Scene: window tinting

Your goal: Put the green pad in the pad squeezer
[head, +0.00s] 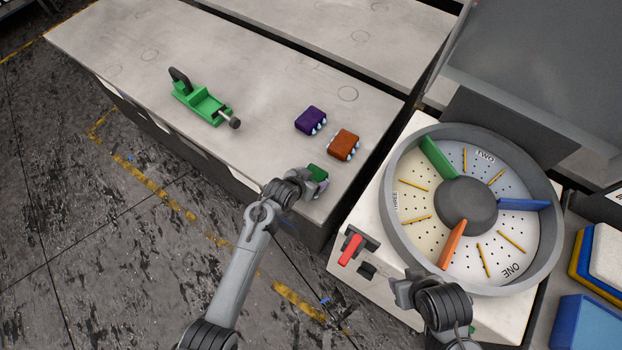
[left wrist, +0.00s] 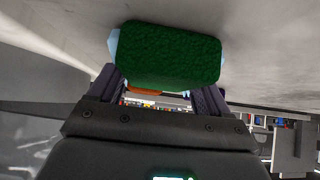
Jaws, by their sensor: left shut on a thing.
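The green pad (head: 317,173) is at the near right corner of the grey table. My left gripper (head: 311,183) is shut on it and partly covers it. In the left wrist view the green pad (left wrist: 170,55) sits between the two fingers, with pale blue edges showing at its sides. I cannot tell if it touches the table top. The pad squeezer (head: 203,105), a green vice-like tool with a black handle and a round knob, stands on the table to the upper left, apart from the gripper. My right gripper (head: 408,288) is by the front of the round machine; its jaws are unclear.
A round machine with colored dividers (head: 400,167) stands at the right. The table's left part (head: 110,45) is clear.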

